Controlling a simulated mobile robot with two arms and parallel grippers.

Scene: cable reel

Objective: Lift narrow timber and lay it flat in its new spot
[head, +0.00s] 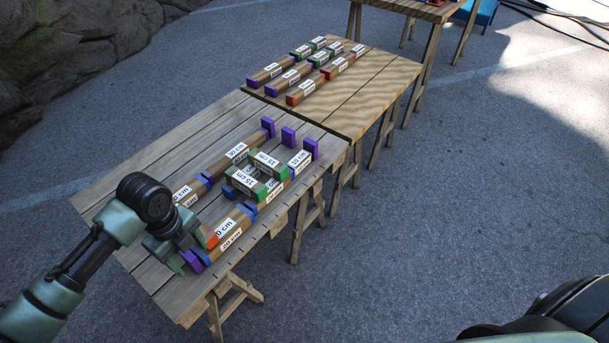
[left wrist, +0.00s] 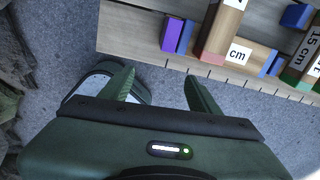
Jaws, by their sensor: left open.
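Several labelled timbers with coloured ends lie on the near plank table (head: 165,285); I cannot tell which is the narrow one the task means. A brown timber with an orange-red end (head: 212,237) lies near the table's near end, partly hidden by my left gripper (head: 187,260). In the left wrist view a timber with a reddish end (left wrist: 213,54) and a "cm" label lies by the table edge, beside a purple block (left wrist: 172,34). My left gripper's two green fingers (left wrist: 160,88) are apart and empty, with pavement behind them in that view. My right gripper is not seen.
A second plank table (head: 375,95) adjoins the far end, with several timbers in rows (head: 307,92) and bare boards on its right. Upright purple blocks (head: 288,136) stand on the near table. Sawhorse legs (head: 300,228) stand below. Rocks (head: 60,50) are at upper left.

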